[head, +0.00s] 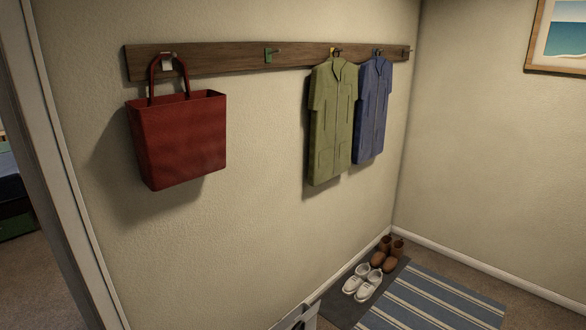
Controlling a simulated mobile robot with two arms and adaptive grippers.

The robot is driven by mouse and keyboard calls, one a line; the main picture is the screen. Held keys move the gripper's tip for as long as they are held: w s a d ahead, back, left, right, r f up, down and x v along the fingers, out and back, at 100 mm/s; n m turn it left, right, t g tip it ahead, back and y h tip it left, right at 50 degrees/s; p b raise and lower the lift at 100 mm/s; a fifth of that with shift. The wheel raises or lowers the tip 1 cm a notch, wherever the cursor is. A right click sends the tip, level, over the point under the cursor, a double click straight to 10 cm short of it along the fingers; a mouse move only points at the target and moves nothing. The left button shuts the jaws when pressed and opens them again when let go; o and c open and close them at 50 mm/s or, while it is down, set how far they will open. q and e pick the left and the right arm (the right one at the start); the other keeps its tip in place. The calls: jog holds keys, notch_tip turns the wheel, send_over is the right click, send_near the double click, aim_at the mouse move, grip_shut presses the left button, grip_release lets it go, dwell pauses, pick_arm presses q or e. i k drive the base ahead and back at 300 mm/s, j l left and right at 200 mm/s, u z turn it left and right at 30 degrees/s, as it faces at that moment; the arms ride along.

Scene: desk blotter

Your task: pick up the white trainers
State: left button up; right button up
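The white trainers (363,283) stand side by side on a dark grey mat (338,302) on the floor, against the wall at the lower right of the head view. Brown boots (387,254) stand just behind them on the same mat. Neither of my grippers can be made out in this view.
A blue striped rug (436,300) lies right of the mat. A coat rail (225,60) holds a red bag (178,138), a green shirt (332,120) and a blue shirt (373,110). A pale grey shape at the bottom edge is cut off and unclear. A doorway opens at left.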

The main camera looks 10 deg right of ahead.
aim_at(354, 283)
jog(key=i+l, duration=0.15)
jog(key=l, duration=0.2)
jog(key=i+l, duration=0.2)
jog(key=l, duration=0.15)
jog(key=i+l, duration=0.15)
jog(key=l, duration=0.25)
jog(key=i+l, duration=0.15)
jog(key=l, duration=0.2)
jog(key=i+l, duration=0.2)
jog(key=l, duration=0.15)
jog(key=i+l, duration=0.15)
jog(key=l, duration=0.2)
jog(key=i+l, duration=0.15)
jog(key=l, duration=0.2)
